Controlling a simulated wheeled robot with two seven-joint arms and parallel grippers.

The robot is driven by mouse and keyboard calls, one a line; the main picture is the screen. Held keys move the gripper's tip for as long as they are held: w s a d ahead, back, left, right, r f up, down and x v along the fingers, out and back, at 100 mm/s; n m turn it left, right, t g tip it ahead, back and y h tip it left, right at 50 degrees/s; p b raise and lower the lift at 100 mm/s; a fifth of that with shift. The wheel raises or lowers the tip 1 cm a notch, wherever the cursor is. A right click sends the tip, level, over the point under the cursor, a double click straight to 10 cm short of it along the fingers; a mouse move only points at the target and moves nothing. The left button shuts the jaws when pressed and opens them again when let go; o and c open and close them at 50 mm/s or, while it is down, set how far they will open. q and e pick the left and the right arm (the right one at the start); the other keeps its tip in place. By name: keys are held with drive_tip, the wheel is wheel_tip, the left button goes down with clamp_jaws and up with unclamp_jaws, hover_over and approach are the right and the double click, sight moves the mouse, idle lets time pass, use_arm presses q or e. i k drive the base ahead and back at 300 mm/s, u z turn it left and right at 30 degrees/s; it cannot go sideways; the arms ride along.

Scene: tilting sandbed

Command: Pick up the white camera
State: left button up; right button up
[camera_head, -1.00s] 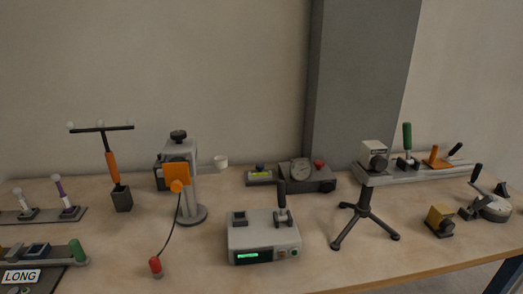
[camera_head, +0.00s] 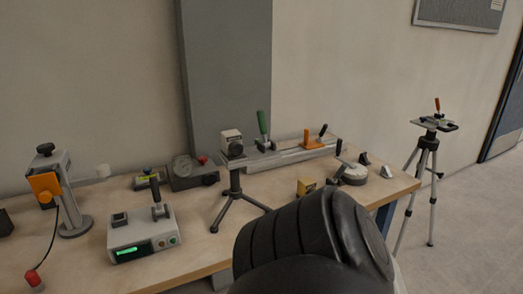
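The white camera (camera_head: 231,141) is a small white box with a dark lens facing the front. It sits at the left end of a grey rail (camera_head: 288,155), above a dark small tripod (camera_head: 234,185) on the workbench. Nothing is gripping it. A black ribbed link of my own arm rises from the bottom, right of the middle, and covers the bench's front right part. The fingers of neither gripper show.
On the workbench (camera_head: 186,232), a grey device with a green display (camera_head: 142,232) stands left of the camera. A green-handled clamp (camera_head: 263,128) and an orange clamp (camera_head: 308,140) are on the rail. A tall tripod (camera_head: 428,160) stands on the floor at right.

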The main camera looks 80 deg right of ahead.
sight(231, 139)
drive_tip(key=k, duration=0.5)
drive_tip(key=z, duration=1.15)
